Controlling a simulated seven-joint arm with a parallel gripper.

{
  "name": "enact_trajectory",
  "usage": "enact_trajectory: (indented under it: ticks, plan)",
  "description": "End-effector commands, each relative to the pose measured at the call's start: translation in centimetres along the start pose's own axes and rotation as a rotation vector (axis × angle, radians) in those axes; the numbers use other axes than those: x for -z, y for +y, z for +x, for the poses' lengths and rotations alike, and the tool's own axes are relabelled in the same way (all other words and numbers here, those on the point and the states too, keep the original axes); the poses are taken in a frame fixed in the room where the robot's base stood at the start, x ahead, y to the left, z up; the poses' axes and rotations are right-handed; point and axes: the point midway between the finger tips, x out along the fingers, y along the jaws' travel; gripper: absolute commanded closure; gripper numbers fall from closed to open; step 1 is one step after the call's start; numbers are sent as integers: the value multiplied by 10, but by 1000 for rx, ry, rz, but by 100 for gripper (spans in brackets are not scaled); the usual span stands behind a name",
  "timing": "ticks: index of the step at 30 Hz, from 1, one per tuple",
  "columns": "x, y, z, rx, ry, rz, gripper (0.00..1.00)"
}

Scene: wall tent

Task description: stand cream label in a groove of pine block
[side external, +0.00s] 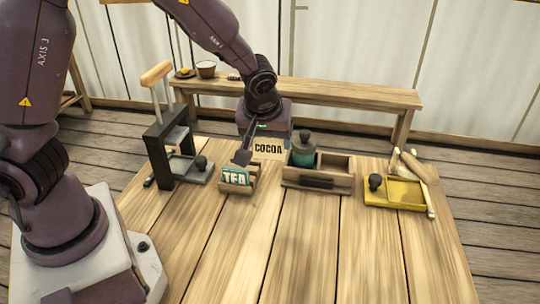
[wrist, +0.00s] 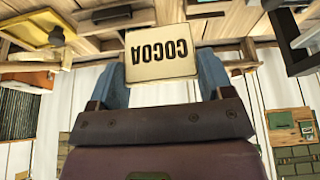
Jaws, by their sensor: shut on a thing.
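My gripper (side external: 266,147) is shut on the cream label (side external: 268,149), which reads COCOA. In the wrist view the cream label (wrist: 162,54) appears upside down between the two fingers (wrist: 162,72). It is held up near the table's far edge, behind and to the right of the small pine block (side external: 250,186). A green label (side external: 236,176) reading TEA stands in that block and hides part of it. I cannot clearly see which grooves are free. The cream label appears apart from the block.
A wooden crate (side external: 318,187) with a teal jar (side external: 303,156) stands right of the block. A black press (side external: 158,160) stands on the left. A yellow tray (side external: 392,194) with a black knob lies at right. The table's front is clear. A bench (side external: 340,93) stands behind.

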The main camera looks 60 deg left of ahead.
Motion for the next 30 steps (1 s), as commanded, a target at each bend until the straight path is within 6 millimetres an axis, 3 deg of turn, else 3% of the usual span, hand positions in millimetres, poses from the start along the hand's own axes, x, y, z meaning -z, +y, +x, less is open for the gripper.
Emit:
enact_trajectory:
  ticks: [6, 9, 13, 16, 23, 30]
  plan:
    - [19, -78, -5, 23, -2, -96, 53]
    - [15, -114, -5, 24, -6, -93, 53]
    - [2, -144, -3, 17, -13, -45, 53]
    - [-5, -151, 0, 12, -13, 11, 53]
    - [11, -142, 17, 8, -4, 37, 53]
    - [45, -120, 58, 6, -6, 36, 53]
